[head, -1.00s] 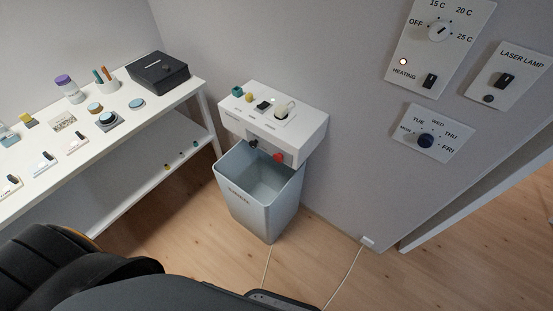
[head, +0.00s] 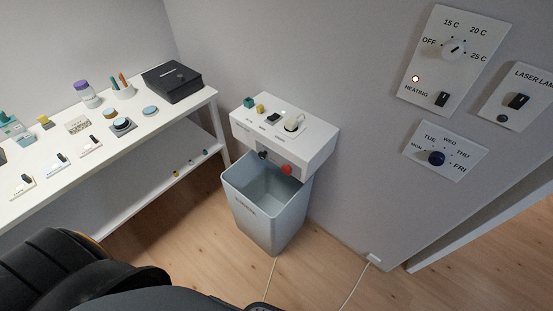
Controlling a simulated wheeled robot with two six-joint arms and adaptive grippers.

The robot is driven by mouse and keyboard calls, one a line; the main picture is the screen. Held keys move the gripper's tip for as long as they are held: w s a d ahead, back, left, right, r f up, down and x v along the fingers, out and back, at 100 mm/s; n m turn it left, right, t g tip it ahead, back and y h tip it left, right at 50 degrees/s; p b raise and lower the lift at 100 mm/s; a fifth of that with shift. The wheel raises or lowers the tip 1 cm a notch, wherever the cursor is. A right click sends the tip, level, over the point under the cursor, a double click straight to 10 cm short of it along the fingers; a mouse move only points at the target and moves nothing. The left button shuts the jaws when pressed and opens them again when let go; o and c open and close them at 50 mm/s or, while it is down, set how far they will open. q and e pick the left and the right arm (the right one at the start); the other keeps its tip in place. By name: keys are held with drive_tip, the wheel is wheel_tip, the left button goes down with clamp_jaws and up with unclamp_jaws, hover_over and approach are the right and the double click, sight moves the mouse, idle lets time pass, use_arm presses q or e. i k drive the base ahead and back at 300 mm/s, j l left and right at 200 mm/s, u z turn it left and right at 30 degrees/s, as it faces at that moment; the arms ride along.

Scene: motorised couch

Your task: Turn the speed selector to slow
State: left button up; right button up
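A white unit (head: 313,147) is mounted on the wall above a grey bin. Its top carries a cream knob (head: 293,122), a black switch (head: 273,116) and small green and yellow parts, with labels too small to read. Its front has a black knob (head: 263,154) and a red knob (head: 287,170). I cannot tell which control, if any, is the speed selector, nor read any "slow" mark. Neither of my grippers is in view.
The grey bin (head: 245,212) stands on the wood floor. A white table (head: 60,188) at left holds switches, round buttons and a black box (head: 173,82). Wall panels at right hold a heating dial (head: 454,49), a laser lamp switch (head: 517,101) and a day dial (head: 437,158).

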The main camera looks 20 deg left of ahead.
sight(262, 154)
drive_tip(key=j+u, duration=0.15)
drive_tip(key=j, duration=0.7)
drive_tip(key=j+u, duration=0.1)
drive_tip(key=j, duration=0.8)
drive_tip(key=i+j+u, duration=0.15)
drive_tip(key=j, duration=0.7)
